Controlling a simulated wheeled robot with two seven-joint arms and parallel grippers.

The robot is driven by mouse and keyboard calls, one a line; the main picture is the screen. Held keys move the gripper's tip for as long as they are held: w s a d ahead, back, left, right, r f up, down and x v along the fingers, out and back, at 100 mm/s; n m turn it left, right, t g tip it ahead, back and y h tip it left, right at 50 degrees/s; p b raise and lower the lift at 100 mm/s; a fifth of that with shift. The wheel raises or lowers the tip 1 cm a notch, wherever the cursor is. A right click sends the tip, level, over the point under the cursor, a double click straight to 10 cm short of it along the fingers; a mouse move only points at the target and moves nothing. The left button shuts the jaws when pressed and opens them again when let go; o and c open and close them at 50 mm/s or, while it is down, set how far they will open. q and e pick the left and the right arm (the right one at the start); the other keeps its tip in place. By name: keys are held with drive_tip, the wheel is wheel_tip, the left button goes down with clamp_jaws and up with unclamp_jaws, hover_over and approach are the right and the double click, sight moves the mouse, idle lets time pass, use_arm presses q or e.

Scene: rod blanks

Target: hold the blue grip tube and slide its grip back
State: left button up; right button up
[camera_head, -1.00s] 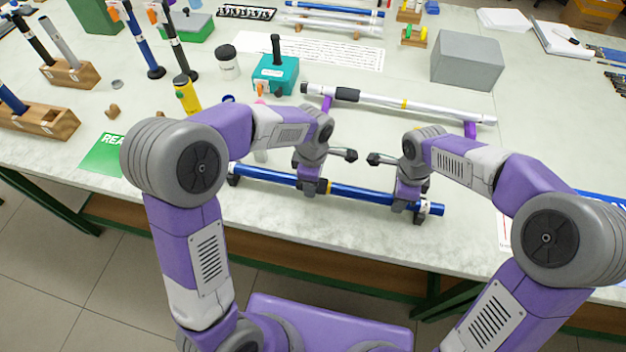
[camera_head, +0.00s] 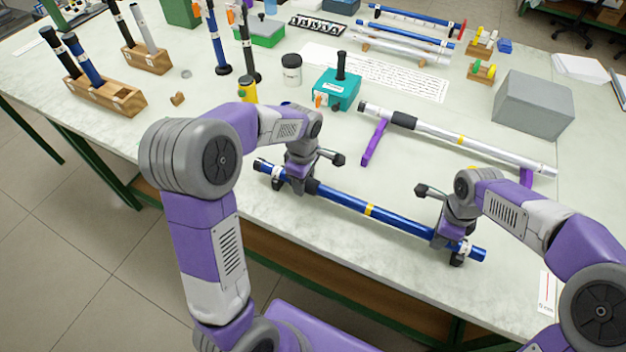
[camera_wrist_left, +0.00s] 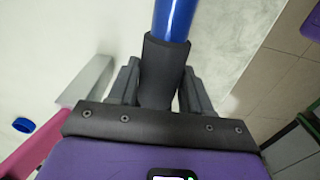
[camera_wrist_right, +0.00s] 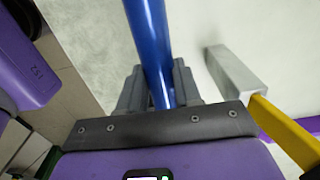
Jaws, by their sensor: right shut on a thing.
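The blue grip tube (camera_head: 340,199) lies across the front of the table, with a yellow band and dark and white parts near its ends. Its black grip (camera_head: 313,187) sits towards the left end, apart from the yellow band (camera_head: 369,210). My left gripper (camera_head: 297,182) is at the grip. In the left wrist view, its fingers stand on both sides of the black grip (camera_wrist_left: 163,70); whether they press on it is unclear. My right gripper (camera_head: 447,238) is shut on the tube near its right end. The blue tube (camera_wrist_right: 150,45) runs between its fingers in the right wrist view.
A silver tube (camera_head: 480,146) with a black grip lies on purple supports behind. A teal box (camera_head: 336,92), a grey box (camera_head: 534,104) and a wooden rack of tubes (camera_head: 105,93) stand further back. The table's front edge is close.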

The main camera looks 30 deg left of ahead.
use_arm(q)
drive_tip(key=o, duration=0.4)
drive_tip(key=shift+c, duration=0.2)
use_arm(e)
drive_tip(key=shift+d, duration=0.1)
use_arm(q)
wheel_tip(320, 180, up, 12)
idle(0.4)
use_arm(e)
drive_tip(key=o, duration=1.2)
drive_tip(key=shift+c, duration=0.2)
